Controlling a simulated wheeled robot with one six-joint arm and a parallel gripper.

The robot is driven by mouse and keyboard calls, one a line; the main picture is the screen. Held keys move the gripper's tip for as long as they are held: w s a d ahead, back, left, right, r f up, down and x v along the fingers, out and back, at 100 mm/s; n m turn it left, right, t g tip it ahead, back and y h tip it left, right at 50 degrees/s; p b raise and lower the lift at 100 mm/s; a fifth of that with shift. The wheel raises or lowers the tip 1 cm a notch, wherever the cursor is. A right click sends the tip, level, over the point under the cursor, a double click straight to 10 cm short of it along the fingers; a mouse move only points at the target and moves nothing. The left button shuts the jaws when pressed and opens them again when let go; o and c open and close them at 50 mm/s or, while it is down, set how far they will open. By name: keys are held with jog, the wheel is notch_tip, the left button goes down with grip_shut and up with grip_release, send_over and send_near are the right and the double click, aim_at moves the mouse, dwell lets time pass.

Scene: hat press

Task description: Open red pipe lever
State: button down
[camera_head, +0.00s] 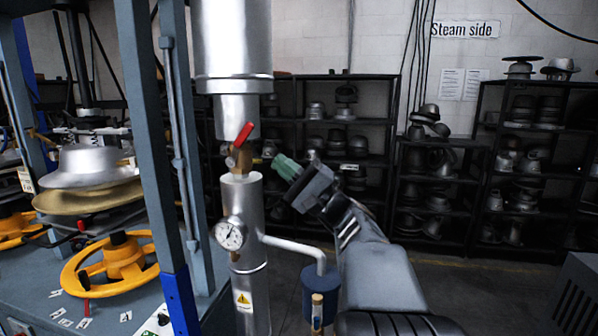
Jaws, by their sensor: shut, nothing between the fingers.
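My gripper (275,161) has green fingertips and is shut and empty. It appears just right of and below the lever, with a small gap in the picture. Its depth relative to the lever is hard to tell. My arm reaches up from the lower right.
A pressure gauge (230,234) and a side pipe (290,246) lie below the valve. The blue press frame (150,130) and a yellow handwheel (112,264) stand at left. Dark shelves (440,190) of hat moulds line the back wall.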

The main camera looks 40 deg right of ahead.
aim_at(242, 142)
jog(key=p+x, duration=0.2)
jog(key=x, duration=0.4)
jog(key=shift+w+a+r, duration=0.2)
jog(key=shift+d+r+h, duration=0.1)
jog(key=shift+h, duration=0.2)
